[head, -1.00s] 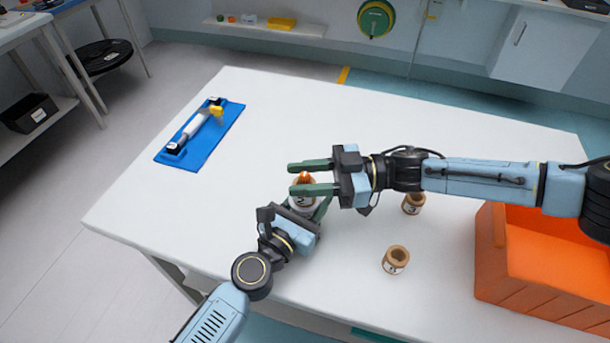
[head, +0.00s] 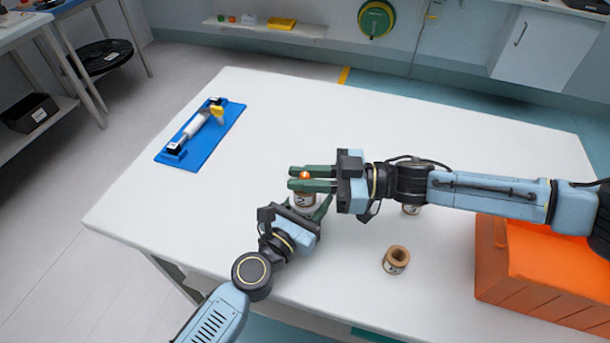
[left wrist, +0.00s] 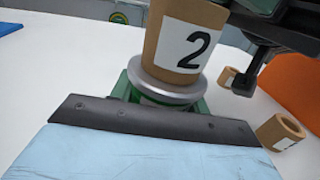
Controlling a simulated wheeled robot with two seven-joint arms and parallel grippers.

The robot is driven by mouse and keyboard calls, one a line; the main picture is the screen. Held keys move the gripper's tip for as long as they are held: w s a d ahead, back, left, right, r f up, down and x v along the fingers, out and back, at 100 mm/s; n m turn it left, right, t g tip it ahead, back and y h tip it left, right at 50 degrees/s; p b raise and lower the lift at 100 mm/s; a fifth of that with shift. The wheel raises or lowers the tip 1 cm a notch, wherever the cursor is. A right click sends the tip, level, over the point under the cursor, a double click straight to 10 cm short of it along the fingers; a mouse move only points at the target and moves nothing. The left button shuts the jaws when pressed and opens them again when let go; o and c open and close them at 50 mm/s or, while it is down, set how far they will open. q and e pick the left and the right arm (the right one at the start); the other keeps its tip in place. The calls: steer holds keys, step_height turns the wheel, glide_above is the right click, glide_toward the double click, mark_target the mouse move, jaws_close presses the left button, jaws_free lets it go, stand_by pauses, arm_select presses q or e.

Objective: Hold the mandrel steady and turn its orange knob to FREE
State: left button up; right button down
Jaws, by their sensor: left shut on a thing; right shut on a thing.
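The mandrel stands upright on the white table, with a brown core labelled 2 (left wrist: 183,48) on it above a silver flange (left wrist: 165,88). Its orange knob (head: 305,175) shows at the top in the head view. My left gripper (head: 318,211) is shut on the mandrel below the core, from the near side. My right gripper (head: 305,178) comes in from the right, level, with its green fingers shut on the orange knob. The fingers hide part of the knob, and its pointer and any markings cannot be read.
Another brown core (head: 396,260) stands on the table to the right, and one more (head: 411,209) is partly hidden under my right arm. An orange crate (head: 530,275) is at the right. A blue base with a white roller (head: 195,127) lies at the far left. The table's middle back is clear.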

steer(key=c, duration=1.4)
jaws_free()
steer(key=shift+d, duration=0.1)
steer(key=d, duration=1.2)
steer(key=shift+s, duration=0.3)
steer(key=shift+a, duration=0.1)
arm_select(q)
steer(key=o, duration=1.2)
